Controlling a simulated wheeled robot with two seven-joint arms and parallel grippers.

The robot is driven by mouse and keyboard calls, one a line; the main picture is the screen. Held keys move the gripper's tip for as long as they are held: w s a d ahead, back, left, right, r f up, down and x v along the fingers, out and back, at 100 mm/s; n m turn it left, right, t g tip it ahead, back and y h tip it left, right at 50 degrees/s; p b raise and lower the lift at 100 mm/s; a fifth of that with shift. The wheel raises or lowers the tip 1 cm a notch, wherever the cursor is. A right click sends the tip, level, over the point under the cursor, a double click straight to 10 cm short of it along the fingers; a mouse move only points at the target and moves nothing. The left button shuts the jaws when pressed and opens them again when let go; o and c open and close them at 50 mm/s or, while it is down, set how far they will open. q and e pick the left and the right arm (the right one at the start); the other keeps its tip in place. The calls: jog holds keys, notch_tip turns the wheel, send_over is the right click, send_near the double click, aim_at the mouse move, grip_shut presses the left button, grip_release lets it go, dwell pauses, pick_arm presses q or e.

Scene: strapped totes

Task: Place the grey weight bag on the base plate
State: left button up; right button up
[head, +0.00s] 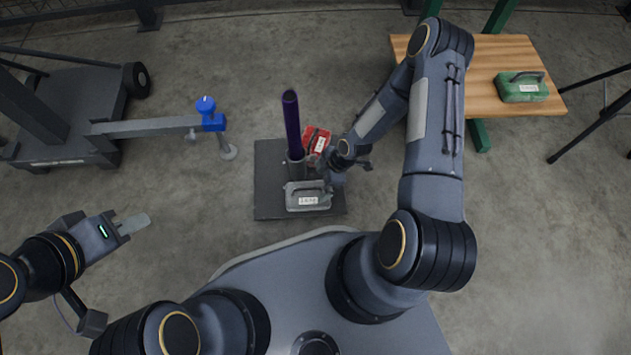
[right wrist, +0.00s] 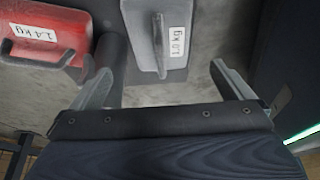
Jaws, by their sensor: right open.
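The grey weight bag (head: 303,188) has a handle and a white label, and sits on the front part of the dark base plate (head: 268,207). The right wrist view shows this bag (right wrist: 178,60) labelled 1.0 kg. My right gripper (head: 324,180) is open, close beside the bag at its back right. In the right wrist view its fingers (right wrist: 168,82) are spread apart with the bag's handle ahead between them, not gripped. My left gripper (head: 136,224) is empty, above bare floor at the left; its finger gap is not clear.
A red bag (head: 310,134), marked 1.4 kg in the right wrist view (right wrist: 60,28), lies behind the grey one. A purple pole (head: 291,120) stands in the plate's socket. A blue-capped arm (head: 150,127) reaches from the left. A green bag (head: 520,94) sits on a wooden table (head: 490,60).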

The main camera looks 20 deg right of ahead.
jog(key=w+d+r+m+t+h, duration=0.1)
jog(key=d+r+m, duration=0.3)
jog(key=r, duration=0.9)
jog(key=d+r+m+t+h, duration=0.1)
jog(key=d+r+m, duration=0.25)
jog(key=r, duration=0.95)
jog(key=s+a+r+m+t, duration=0.1)
jog(key=s+r+m, duration=0.3)
jog(key=s+r, duration=0.4)
jog(key=s+a+r+m+t+y, duration=0.1)
jog(key=s+a+r+m, duration=0.2)
jog(key=s+r+m, duration=0.2)
jog(key=s+r, duration=0.3)
jog(key=s, duration=0.1)
jog(key=shift+a+r+y, duration=0.25)
jog(key=shift+r+y, duration=0.05)
jog(key=shift+r, duration=0.1)
notch_tip(320, 180, up, 38)
jog(key=p, duration=3.8)
